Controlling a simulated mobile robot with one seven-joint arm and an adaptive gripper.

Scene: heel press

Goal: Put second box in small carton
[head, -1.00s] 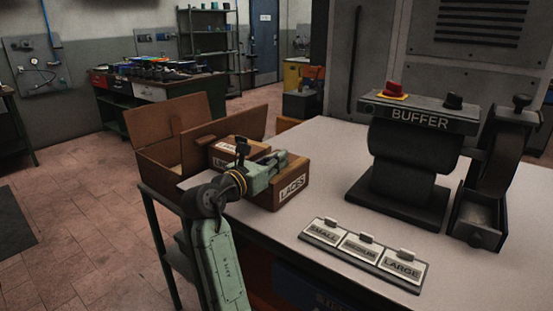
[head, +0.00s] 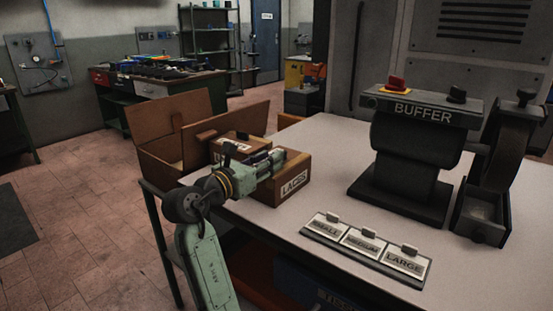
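An open brown carton (head: 150,160) with raised flaps stands at the table's left back corner. A brown box marked LACES (head: 293,180) sits on the table to its right. Another brown box (head: 232,143) with a small handle on its lid shows behind my arm, next to the carton; its lower part is hidden. My gripper (head: 272,159) is over or against the near top side of the LACES box. Its fingertips are too small and overlapped to tell whether they are open or shut, or touch the box. The carton's inside is mostly hidden.
A black buffer machine (head: 415,150) stands at the table's right. A rack of SMALL, MEDIUM and LARGE plates (head: 365,245) lies at the front edge. The pale table top (head: 330,160) is clear between the boxes and the buffer. A workbench (head: 155,90) stands far behind.

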